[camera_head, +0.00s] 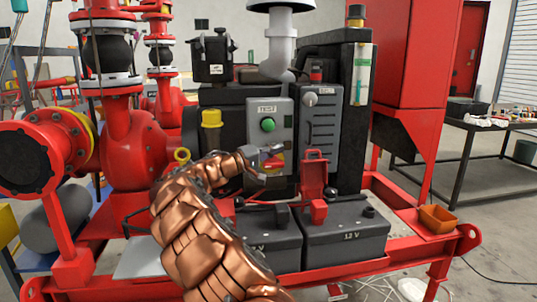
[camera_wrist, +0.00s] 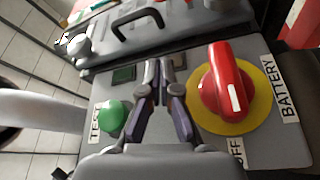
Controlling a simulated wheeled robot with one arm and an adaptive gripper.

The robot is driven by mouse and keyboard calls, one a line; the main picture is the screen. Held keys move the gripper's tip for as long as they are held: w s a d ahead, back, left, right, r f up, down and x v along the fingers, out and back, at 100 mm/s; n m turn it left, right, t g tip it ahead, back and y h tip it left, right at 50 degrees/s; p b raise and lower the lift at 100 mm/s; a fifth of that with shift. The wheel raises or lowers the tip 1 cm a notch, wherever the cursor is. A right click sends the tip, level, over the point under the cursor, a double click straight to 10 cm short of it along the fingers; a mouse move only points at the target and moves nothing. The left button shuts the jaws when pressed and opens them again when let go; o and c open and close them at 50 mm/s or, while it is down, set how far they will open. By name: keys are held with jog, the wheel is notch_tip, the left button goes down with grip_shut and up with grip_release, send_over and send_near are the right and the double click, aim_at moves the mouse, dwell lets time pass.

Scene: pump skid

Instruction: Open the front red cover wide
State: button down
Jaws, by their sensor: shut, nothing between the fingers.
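A red cover (camera_head: 314,178) stands raised above the right black battery, with a small red base (camera_head: 319,212) below it. How far it leans back is hard to tell. A red part at the upper right of the wrist view (camera_wrist: 300,24) looks like this cover. My gripper (camera_head: 284,155) is shut and empty, left of and slightly above the cover, apart from it. In the wrist view its closed fingertips (camera_wrist: 160,68) lie in front of the grey panel, between the green button (camera_wrist: 113,118) and the red rotary switch (camera_wrist: 226,84).
The rotary switch sits on a yellow disc close beside my fingers. Two black batteries (camera_head: 345,236) stand on the red skid frame. A vented grey box with a handle (camera_wrist: 137,22) adjoins the panel. An orange tray (camera_head: 437,220) sits at the right corner.

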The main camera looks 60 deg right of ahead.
aim_at(289, 146)
jog(key=x, duration=0.4)
jog(key=shift+s+d+f, duration=0.1)
jog(key=shift+d, duration=0.15)
jog(key=shift+s, duration=0.25)
jog(key=shift+s+a, duration=0.15)
jog(key=shift+s, duration=0.05)
jog(key=shift+s+a+f+b, duration=0.1)
jog(key=shift+s+f+b, duration=0.1)
jog(key=shift+s, duration=0.5)
jog(key=shift+s+a+f+b, duration=0.15)
jog(key=shift+s+f, duration=0.1)
jog(key=shift+s, duration=0.5)
jog(key=shift+f+b, duration=0.1)
jog(key=shift+b, duration=0.35)
